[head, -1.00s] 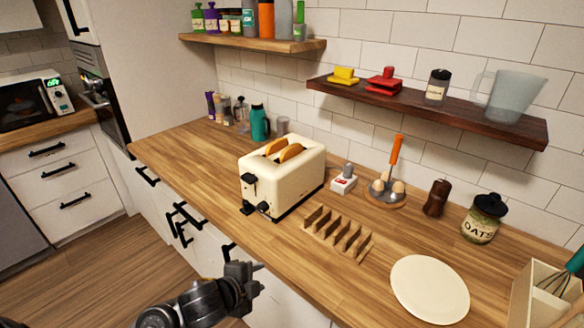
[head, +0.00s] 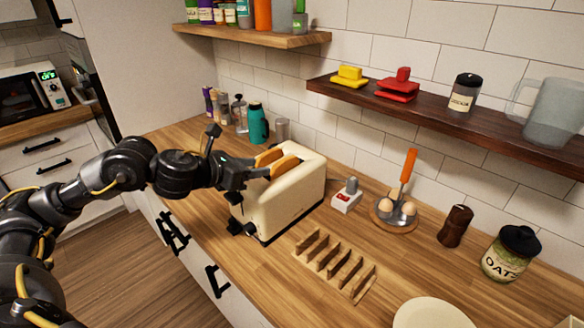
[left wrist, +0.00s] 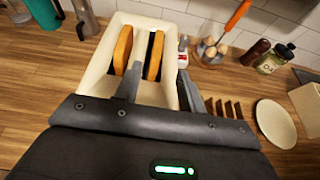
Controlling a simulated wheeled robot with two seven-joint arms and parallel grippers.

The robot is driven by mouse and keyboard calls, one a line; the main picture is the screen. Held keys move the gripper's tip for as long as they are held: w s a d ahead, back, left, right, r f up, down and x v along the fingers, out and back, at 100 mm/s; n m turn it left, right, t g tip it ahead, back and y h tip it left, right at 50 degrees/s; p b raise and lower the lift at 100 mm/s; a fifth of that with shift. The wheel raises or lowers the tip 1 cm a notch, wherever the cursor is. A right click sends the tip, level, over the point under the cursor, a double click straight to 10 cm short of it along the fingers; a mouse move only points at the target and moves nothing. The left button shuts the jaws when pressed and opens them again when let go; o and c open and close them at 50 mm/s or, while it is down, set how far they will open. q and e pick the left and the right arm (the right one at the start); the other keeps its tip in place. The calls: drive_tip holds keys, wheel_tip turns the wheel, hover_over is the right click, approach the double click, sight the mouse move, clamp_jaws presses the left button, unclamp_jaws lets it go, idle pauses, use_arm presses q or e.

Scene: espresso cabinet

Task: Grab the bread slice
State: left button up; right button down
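Two golden-brown bread slices stand upright in the slots of the cream toaster (head: 285,205), their tops sticking out. In the left wrist view I look down on the left slice (left wrist: 122,50) and the right slice (left wrist: 155,56). My left gripper (head: 262,172) is at the toaster's top. Its fingers (left wrist: 159,75) are apart, with the right slice ahead between them; the left fingertip shows near the gap between the slices. Contact is not clear. My right gripper is not in view.
A wooden toast rack (head: 334,264) stands in front of the toaster. A small white-and-red item (head: 347,198), an egg holder (head: 397,212), a pepper mill (head: 455,226) and an oats jar (head: 510,253) line the wall side. A plate (head: 433,313) lies at front right. A dark shelf (head: 440,118) hangs above.

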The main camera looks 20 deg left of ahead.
sight(279, 163)
use_arm(q)
drive_tip(key=shift+w, duration=0.8)
drive_tip(key=shift+d, duration=0.1)
drive_tip(key=shift+w+d+f+p, duration=0.2)
drive_tip(key=shift+w+d+p, duration=0.1)
drive_tip(key=shift+w+p, duration=0.15)
drive_tip(key=x, duration=0.3)
drive_tip(key=shift+a, duration=0.15)
drive_tip(key=shift+w+f, duration=0.2)
drive_tip(key=shift+w, duration=0.05)
drive_tip(key=shift+r, duration=0.1)
drive_tip(key=shift+w+d+p, duration=0.25)
drive_tip(key=shift+w+p, duration=0.05)
drive_tip(key=shift+p, duration=0.25)
drive_tip(key=p+x, duration=0.1)
drive_tip(key=x, duration=0.3)
drive_tip(key=shift+w+a+f, duration=0.1)
drive_tip(key=shift+w+f, duration=0.05)
drive_tip(key=shift+f, duration=0.2)
drive_tip(key=shift+c, duration=0.6)
clamp_jaws()
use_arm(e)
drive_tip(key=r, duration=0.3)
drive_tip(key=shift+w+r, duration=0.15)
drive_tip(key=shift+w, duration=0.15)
